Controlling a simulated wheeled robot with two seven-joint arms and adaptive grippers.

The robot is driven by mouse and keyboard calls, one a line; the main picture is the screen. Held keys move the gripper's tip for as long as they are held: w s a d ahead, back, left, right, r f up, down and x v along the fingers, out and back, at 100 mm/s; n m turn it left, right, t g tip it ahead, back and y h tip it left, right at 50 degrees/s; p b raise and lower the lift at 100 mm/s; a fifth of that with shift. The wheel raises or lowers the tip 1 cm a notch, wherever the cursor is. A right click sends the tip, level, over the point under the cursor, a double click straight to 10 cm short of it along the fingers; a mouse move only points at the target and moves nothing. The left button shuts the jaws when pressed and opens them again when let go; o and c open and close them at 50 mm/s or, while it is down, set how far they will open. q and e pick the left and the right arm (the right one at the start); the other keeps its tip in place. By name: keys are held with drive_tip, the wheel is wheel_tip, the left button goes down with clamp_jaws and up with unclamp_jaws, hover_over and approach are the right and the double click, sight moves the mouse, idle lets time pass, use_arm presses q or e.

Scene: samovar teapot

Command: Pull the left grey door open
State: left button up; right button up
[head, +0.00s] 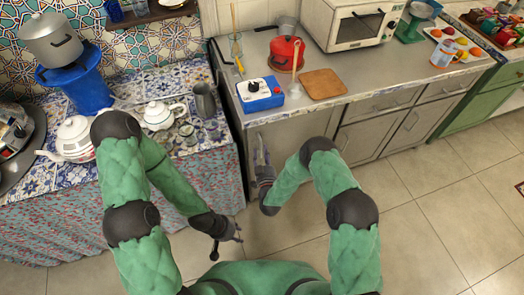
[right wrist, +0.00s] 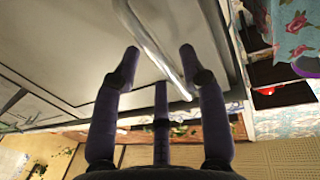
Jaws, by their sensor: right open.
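The left grey door (head: 286,137) is the front of the cabinet under the counter's left end and looks closed. It has an upright metal bar handle (head: 257,147). My right gripper (head: 262,165) is at this handle, partly hidden by its own arm. In the right wrist view the right gripper (right wrist: 160,54) is open, with the handle (right wrist: 152,45) running between its fingertips and the grey door face (right wrist: 75,45) behind. The fingers are not closed on the bar. My left gripper (head: 229,241) hangs low over the floor in front of the tiled table, open and empty.
The tiled table (head: 185,105) with teapots and a pitcher (head: 205,101) stands close left of the door. The tiled floor (head: 430,205) to the right is clear.

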drive_tip(key=shift+w+a, duration=0.15)
drive_tip(key=shift+w, duration=1)
clamp_jaws()
